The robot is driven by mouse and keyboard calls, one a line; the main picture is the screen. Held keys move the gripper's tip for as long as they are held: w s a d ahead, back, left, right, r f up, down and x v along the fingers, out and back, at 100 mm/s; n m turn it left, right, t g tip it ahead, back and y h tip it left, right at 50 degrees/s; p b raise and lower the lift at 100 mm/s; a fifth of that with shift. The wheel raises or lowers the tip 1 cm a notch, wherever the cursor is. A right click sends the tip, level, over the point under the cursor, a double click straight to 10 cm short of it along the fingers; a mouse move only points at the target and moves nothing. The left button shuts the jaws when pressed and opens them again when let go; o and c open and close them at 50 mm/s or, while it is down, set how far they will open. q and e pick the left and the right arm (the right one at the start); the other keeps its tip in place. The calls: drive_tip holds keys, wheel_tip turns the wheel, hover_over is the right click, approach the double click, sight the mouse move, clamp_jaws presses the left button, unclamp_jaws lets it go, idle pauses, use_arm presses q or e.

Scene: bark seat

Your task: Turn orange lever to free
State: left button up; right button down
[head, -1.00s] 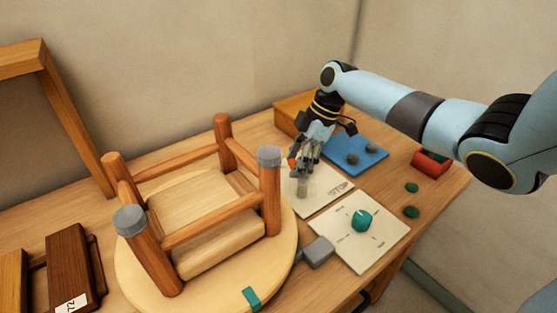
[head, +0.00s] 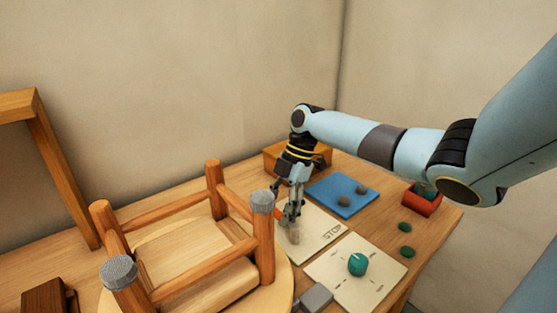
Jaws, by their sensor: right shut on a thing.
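The orange lever (head: 278,213) shows as a small orange piece at my right gripper, on a pale panel (head: 321,233) marked STOP. My right gripper (head: 289,221) points down over the panel's left part and is shut on the lever. The gripper's fingers hide most of the lever, so its exact angle cannot be told. A grey post (head: 294,237) stands on the panel just below the fingertips. No "free" marking can be read. My left gripper is not in view.
An upturned wooden stool (head: 190,250) stands close left of the gripper. A second pale panel with a teal knob (head: 357,264) lies in front. A blue mat (head: 343,195) with grey stones, a red container (head: 423,200) and green pieces (head: 405,253) lie to the right.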

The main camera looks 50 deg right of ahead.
drive_tip(key=c, duration=0.9)
unclamp_jaws()
drive_tip(key=shift+o, duration=0.2)
drive_tip(key=v, duration=1.2)
